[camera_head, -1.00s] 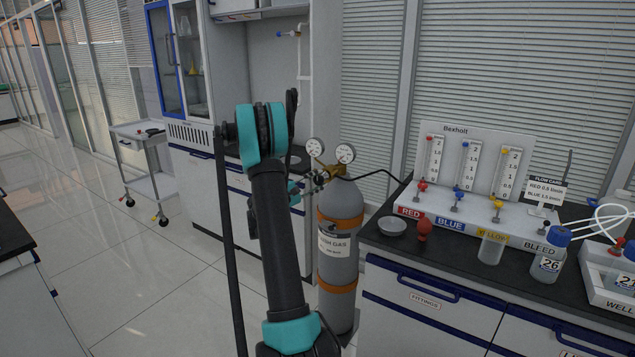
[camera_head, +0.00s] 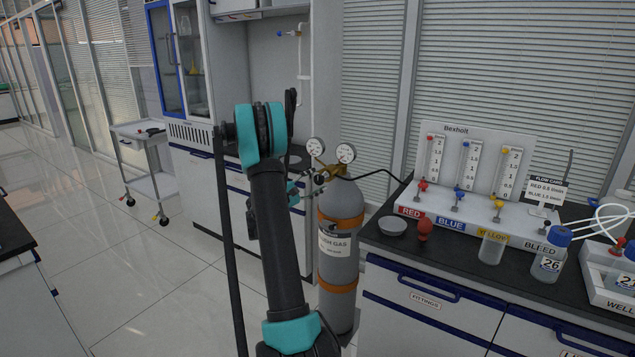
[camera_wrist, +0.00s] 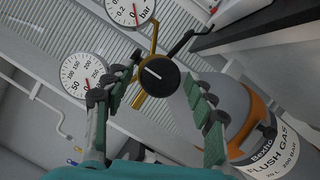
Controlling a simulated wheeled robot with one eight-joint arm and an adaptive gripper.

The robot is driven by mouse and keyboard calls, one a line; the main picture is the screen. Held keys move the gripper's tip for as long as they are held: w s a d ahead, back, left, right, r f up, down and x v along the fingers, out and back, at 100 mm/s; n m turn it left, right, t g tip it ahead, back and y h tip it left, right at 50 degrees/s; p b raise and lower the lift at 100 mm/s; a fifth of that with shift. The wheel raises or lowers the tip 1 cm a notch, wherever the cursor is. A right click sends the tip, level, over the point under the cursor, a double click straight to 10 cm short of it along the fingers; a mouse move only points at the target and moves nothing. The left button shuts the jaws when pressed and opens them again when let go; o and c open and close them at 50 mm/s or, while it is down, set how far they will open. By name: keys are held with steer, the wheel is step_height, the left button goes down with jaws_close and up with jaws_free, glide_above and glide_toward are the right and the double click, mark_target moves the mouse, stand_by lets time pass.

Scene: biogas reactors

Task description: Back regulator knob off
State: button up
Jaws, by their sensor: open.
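The regulator's black round knob (camera_wrist: 159,75) with a white line on its face shows in the middle of the wrist view, on a brass body. My gripper (camera_wrist: 160,97) is open, with one finger to the left of the knob and one to the right. The knob shows between the fingers; I cannot tell whether they touch it or how deep it sits. The regulator (camera_head: 328,172) is on top of the grey gas cylinder (camera_head: 341,235) in the head view. My arm partly hides that area, and the knob is not clear there.
Two dial gauges, one left (camera_wrist: 84,75) and one at the top (camera_wrist: 130,10), are close to my fingers. A black hose (camera_head: 375,174) runs right toward the bench. The bench (camera_head: 390,240) with flowmeters (camera_head: 470,165) and bottles stands right of the cylinder.

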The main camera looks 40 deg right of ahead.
steer(key=a+f, duration=0.1)
steer(key=a, duration=1)
steer(key=shift+s+a+f, duration=0.15)
steer(key=shift+a+f, duration=0.05)
steer(key=shift+f, duration=0.15)
steer(key=s+a+f+m+t+y, duration=0.1)
steer(key=s+a+f+y, duration=0.3)
steer(key=s+a, duration=0.5)
steer(key=s+a+f+m+t+y, duration=0.1)
steer(key=s+a+f+y, duration=0.3)
steer(key=s+a+y, duration=0.5)
steer(key=s+a+f+m+t+y, duration=0.1)
steer(key=s+a+f+y, duration=0.3)
steer(key=s+a, duration=0.6)
steer(key=shift+a+m+t+y, duration=0.3)
steer(key=shift+a+m+y, duration=0.5)
steer(key=shift+a+y, duration=0.35)
steer(key=shift+s+a+f+y, duration=0.1)
steer(key=shift+s+a+y, duration=0.05)
steer(key=shift+a+y, duration=0.15)
steer(key=shift+c, duration=0.3)
